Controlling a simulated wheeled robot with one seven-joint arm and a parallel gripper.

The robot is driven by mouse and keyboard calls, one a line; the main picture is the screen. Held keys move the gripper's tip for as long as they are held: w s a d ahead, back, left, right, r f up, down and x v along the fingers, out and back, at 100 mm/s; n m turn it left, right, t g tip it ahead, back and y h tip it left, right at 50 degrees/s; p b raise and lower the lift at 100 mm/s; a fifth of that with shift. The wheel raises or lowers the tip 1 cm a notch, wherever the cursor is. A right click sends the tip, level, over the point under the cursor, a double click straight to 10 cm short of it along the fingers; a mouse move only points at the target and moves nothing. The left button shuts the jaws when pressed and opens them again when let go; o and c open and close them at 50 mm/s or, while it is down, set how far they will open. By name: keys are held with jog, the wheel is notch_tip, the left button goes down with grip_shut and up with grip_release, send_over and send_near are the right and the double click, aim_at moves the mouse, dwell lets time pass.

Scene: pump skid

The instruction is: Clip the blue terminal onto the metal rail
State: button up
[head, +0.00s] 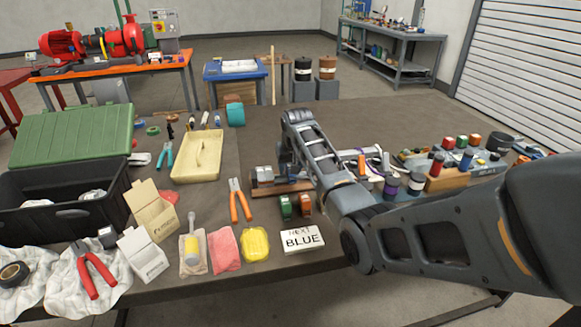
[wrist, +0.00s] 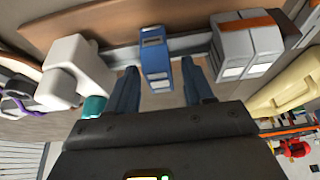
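In the wrist view the blue terminal (wrist: 155,58) stands across the metal rail (wrist: 190,43), upright and appearing seated on it; its underside is hidden. My gripper (wrist: 160,66) is open around it, one finger on each side, with a visible gap at the right finger and a smaller one at the left. Grey terminals (wrist: 245,45) sit on the rail to the right, and a white block (wrist: 75,70) is to the left. In the head view my arm hides the blue terminal and the fingertips; grey terminals (head: 265,174) show beside the arm.
A green terminal (head: 285,206) and an orange terminal (head: 305,205) stand near a card (head: 302,239) reading "NEXT BLUE". Orange-handled pliers (head: 240,202) lie left of the rail. A cream tray (head: 198,158) is farther left. Bottles and a wooden holder (head: 448,178) crowd the right.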

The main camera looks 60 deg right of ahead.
jog(key=shift+o, duration=0.6)
jog(key=v, duration=0.7)
jog(key=shift+r, duration=0.35)
jog(key=shift+s+a, duration=0.15)
jog(key=shift+a, duration=0.05)
